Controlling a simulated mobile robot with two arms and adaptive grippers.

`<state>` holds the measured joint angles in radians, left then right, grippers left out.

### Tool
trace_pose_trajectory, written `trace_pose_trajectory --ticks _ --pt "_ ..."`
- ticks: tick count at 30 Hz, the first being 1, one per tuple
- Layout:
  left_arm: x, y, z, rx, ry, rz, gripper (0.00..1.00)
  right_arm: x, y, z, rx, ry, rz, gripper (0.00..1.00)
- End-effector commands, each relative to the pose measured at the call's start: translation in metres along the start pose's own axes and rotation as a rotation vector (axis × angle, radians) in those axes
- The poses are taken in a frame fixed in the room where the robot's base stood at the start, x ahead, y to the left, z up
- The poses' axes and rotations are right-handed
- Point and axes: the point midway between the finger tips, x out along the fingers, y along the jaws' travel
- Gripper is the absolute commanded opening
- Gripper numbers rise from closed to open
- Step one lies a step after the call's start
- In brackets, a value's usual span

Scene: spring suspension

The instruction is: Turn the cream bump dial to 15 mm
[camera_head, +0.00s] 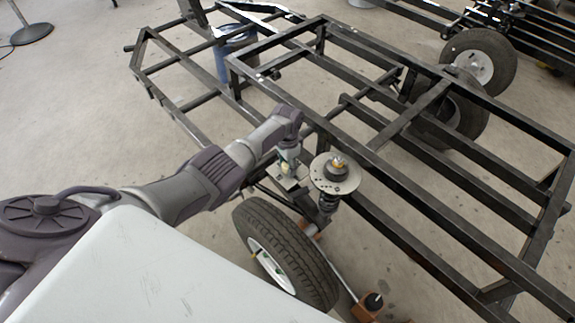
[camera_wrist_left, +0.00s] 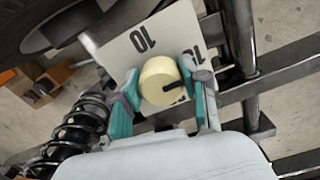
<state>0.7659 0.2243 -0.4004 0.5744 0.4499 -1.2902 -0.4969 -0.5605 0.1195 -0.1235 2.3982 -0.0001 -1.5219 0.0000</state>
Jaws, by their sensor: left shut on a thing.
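The cream bump dial (camera_wrist_left: 158,84) is a round knob on a white plate (camera_wrist_left: 122,48) in the left wrist view. A short black mark on its face points right, toward one finger. The plate reads 10 at upper left of the dial. A second number, beginning with 1, is partly hidden behind the right finger. My left gripper (camera_wrist_left: 161,77) is shut on the dial, with one teal-padded finger on each side. In the head view my left gripper (camera_head: 288,158) reaches down beside the wheel, largely covering the dial. My right gripper is in neither view.
A spring strut with a round top plate (camera_head: 335,174) stands close right of the gripper; its black coil (camera_wrist_left: 80,124) shows in the wrist view. A tyre (camera_head: 285,250) is just below. Black frame rails (camera_head: 400,190) run behind.

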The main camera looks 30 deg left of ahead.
Motion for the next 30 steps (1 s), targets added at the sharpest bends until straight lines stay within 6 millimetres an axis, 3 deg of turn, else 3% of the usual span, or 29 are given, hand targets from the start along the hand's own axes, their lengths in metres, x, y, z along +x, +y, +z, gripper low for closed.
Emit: trace_pose_trajectory --ticks 14,15,19,30 --pt "0.0009 0.0006 0.0008 0.015 -0.002 0.001 0.10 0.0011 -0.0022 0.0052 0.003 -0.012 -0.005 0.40" --pt "0.0009 0.0006 0.0008 0.015 -0.002 0.001 0.48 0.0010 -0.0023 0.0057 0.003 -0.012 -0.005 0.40" --pt "0.0007 0.0004 0.0006 0.014 -0.002 0.001 0.70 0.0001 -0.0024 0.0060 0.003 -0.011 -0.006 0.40" --pt "-0.0023 -0.0002 -0.0004 0.014 0.001 0.000 0.70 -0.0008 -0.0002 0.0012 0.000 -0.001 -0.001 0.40"
